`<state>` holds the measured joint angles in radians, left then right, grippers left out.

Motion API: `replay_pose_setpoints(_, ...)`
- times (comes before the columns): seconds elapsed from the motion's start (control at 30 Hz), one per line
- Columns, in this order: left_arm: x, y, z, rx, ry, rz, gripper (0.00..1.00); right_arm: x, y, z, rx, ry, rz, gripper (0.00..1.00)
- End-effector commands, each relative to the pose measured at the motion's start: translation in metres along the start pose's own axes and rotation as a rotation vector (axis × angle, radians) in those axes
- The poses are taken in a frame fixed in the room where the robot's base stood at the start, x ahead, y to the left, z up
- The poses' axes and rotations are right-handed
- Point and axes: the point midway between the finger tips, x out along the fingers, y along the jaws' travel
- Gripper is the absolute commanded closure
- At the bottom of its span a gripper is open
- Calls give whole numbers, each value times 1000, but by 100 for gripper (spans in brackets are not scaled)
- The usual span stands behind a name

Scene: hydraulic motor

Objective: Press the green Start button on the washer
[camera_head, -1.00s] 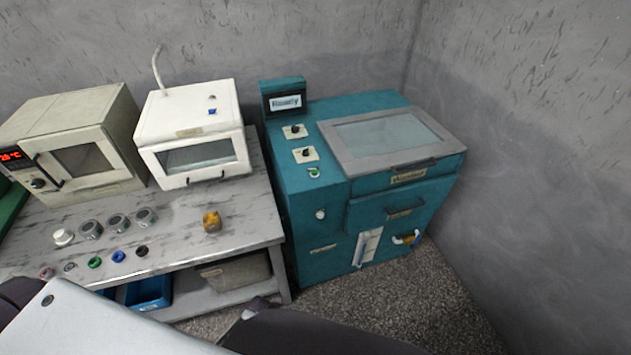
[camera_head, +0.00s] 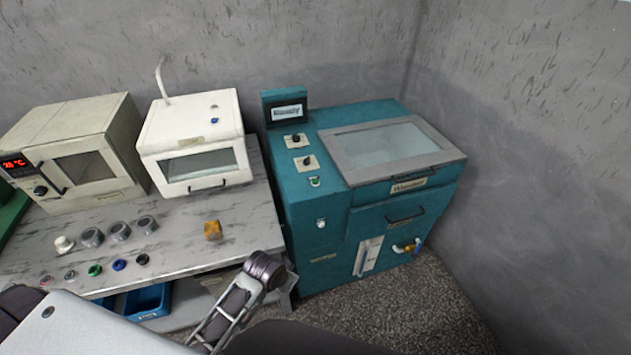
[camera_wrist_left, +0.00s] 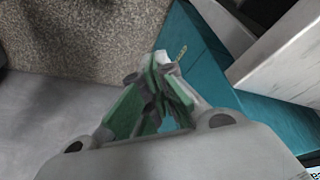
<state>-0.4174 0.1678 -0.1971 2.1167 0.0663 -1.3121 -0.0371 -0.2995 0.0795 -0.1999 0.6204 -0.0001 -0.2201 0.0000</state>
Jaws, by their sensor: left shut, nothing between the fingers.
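The teal washer (camera_head: 330,235) stands right of the table, its small screen (camera_head: 289,112) reading "Ready". The green button (camera_head: 314,181) sits on its upper left panel, below two dark knobs (camera_head: 300,151). In the left wrist view, my left gripper (camera_wrist_left: 160,66) is shut and empty, its green-padded fingers together, with part of a teal body (camera_wrist_left: 205,75) beyond them. A dark joint and metal link of my arm show low in the head view, below and left of the button. Fingertips are not clear there. My right gripper is not in view.
The marble-topped table (camera_head: 195,240) holds a beige oven (camera_head: 80,160), a white box machine (camera_head: 195,130), several small round parts and an orange-brown block (camera_head: 212,230). Grey walls close off the back and right. Speckled floor (camera_head: 360,300) lies before the washer.

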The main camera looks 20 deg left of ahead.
Motion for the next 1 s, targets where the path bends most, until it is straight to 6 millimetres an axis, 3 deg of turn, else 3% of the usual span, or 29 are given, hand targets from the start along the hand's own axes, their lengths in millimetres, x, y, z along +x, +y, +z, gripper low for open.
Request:
replay_pose_setpoints(0.1,-24,6,-30,51,47,16,100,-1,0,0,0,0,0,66)
replay_pose_setpoints(0.3,-48,20,-72,148,116,46,100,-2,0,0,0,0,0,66)
replay_pose_setpoints(0.6,-63,36,-118,279,193,74,100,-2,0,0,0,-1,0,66)
replay_pose_setpoints(1.0,-68,46,-170,435,270,90,100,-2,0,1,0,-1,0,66)
